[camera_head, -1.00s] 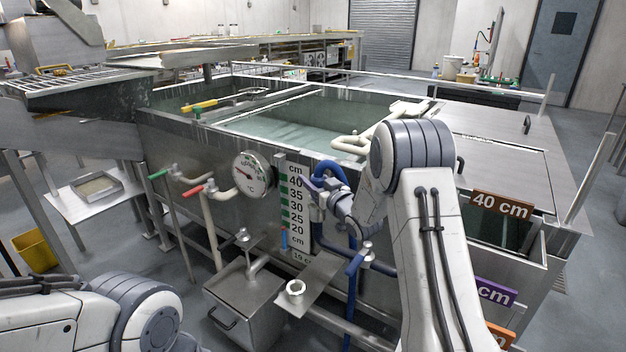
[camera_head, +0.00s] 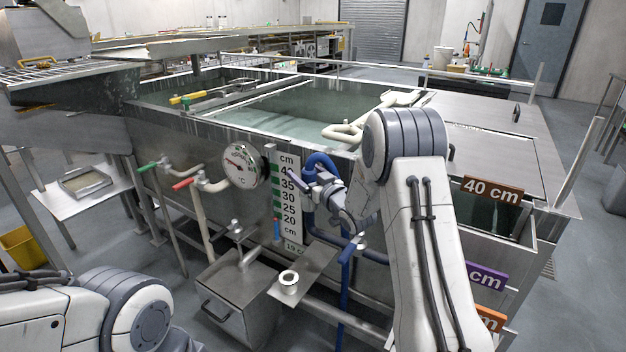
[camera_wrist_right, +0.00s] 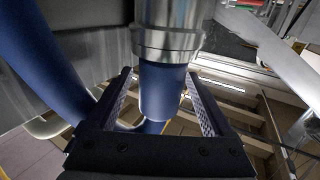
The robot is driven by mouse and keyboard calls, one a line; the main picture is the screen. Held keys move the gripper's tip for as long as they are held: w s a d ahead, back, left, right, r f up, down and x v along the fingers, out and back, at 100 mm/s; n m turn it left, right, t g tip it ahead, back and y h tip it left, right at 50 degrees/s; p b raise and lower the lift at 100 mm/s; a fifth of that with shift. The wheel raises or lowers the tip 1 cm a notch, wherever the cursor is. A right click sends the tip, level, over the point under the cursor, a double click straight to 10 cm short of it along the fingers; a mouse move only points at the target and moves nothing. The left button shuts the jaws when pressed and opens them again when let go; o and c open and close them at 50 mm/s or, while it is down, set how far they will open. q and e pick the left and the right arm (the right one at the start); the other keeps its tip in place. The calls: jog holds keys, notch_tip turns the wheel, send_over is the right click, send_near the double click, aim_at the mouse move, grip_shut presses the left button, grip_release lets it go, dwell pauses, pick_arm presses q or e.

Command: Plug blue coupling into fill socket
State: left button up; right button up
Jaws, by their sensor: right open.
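My right gripper (camera_head: 296,182) is open, in front of the tank beside the numbered scale. In the right wrist view its two jaws (camera_wrist_right: 163,100) stand on either side of a blue cylindrical piece with a steel collar, which looks like the blue coupling (camera_wrist_right: 162,88). Gaps show between the jaws and the blue piece. A thick blue hose (camera_wrist_right: 38,65) runs along the left of that view; the looped blue hose (camera_head: 322,160) shows behind the gripper in the head view. I cannot make out for certain which fitting is the fill socket. My left gripper is out of view.
A steel tank (camera_head: 215,140) with water fills the middle. A round dial (camera_head: 244,165) and the scale (camera_head: 287,200) are on its front. Red-handled (camera_head: 187,183) and green-handled (camera_head: 148,167) valves project at left. A white ring-shaped fitting (camera_head: 289,279) sits on a small plate below.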

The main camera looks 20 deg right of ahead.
jog(key=s, duration=0.3)
jog(key=s+d, duration=0.1)
jog(key=s, duration=0.2)
jog(key=s+b, duration=0.1)
jog(key=s, duration=0.2)
jog(key=shift+s+d, duration=0.25)
jog(key=shift+d, duration=0.15)
jog(key=s+a+f+n+g+h, duration=0.15)
jog(key=s+a+g, duration=0.25)
jog(key=a, duration=0.4)
jog(key=s+a+f+g+y, duration=0.15)
jog(key=s+a+g, duration=0.25)
jog(key=a, duration=0.4)
jog(key=s+a+f+n+g+h, duration=0.1)
jog(key=s+a+g, duration=0.15)
jog(key=s, duration=0.45)
jog(key=s+a+f+n+g, duration=0.1)
jog(key=s+a+g, duration=0.15)
jog(key=s, duration=0.45)
jog(key=s+a+n+g+h, duration=0.15)
jog(key=s+g, duration=0.35)
jog(key=s, duration=1.2)
notch_tip(320, 180, up, 13)
jog(key=p, duration=1.3)
jog(key=shift+w+d, duration=0.2)
jog(key=shift+w, duration=0.15)
jog(key=shift+r, duration=0.1)
